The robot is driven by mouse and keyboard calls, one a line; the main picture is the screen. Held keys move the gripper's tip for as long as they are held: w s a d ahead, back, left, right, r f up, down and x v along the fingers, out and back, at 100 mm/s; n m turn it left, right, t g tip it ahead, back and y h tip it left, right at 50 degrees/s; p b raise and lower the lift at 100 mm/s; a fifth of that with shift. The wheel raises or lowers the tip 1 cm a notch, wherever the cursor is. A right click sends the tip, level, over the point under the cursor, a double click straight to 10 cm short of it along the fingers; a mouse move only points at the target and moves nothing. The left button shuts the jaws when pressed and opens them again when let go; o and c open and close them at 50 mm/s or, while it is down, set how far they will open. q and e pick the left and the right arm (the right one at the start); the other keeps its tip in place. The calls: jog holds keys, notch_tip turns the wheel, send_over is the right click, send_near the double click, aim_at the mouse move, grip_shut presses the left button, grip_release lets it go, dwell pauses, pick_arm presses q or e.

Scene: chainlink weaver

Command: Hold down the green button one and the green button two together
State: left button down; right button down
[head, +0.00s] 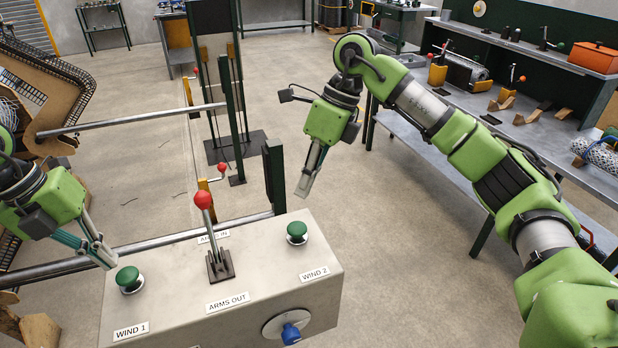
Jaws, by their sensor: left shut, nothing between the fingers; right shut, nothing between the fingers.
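Green button one (129,279) stands at the left of the control box's top, near the label WIND 1 (131,331). Green button two (297,232) stands at the right, near the label WIND 2 (314,274). My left gripper (110,265) is shut and empty, with its tips just beside and above button one in the picture; I cannot tell whether they touch it. My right gripper (303,192) is shut and empty, pointing down above and behind button two, apart from it. Both buttons are in plain sight.
A red-knobbed lever (203,200) stands upright between the buttons on the control box (240,318). A blue knob (291,334) is on its front. A dark post (274,175) rises behind the box. A grey workbench (540,130) with tools runs along the right.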

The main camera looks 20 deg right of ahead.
pick_arm(q)
jog(key=shift+s+d+r, duration=0.1)
jog(key=shift+d, duration=0.05)
pick_arm(e)
jog(key=shift+h, duration=0.8)
jog(key=shift+s+x, duration=0.25)
jog(key=shift+x, duration=0.8)
jog(key=shift+s+x, duration=0.2)
jog(key=shift+x, duration=0.85)
pick_arm(q)
jog(key=shift+f, duration=0.3)
